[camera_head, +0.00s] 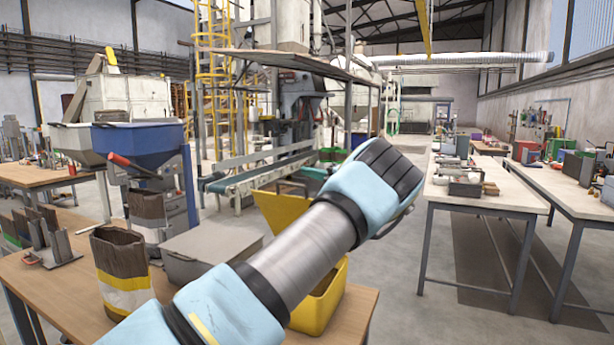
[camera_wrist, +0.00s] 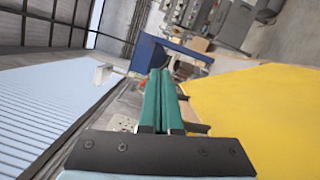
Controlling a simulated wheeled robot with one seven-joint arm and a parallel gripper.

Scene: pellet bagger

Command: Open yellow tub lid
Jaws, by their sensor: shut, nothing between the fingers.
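The yellow tub (camera_head: 322,308) stands on the wooden table at the lower middle of the head view, partly hidden behind my arm. Its yellow lid (camera_head: 282,212) is raised and tilted up at the tub's back left; my forearm covers part of it. In the wrist view a large yellow surface (camera_wrist: 265,110), which looks like the lid, fills the right side. My gripper (camera_wrist: 160,73) shows two green fingers pressed together with nothing between them, beside that yellow surface.
On the wooden table (camera_head: 352,318), a grey lidded box (camera_head: 212,250) stands left of the tub, with a brown, yellow and white bag (camera_head: 122,272) further left. A blue hopper (camera_head: 140,143) rises behind. Workbenches (camera_head: 485,196) stand at right, with open floor between.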

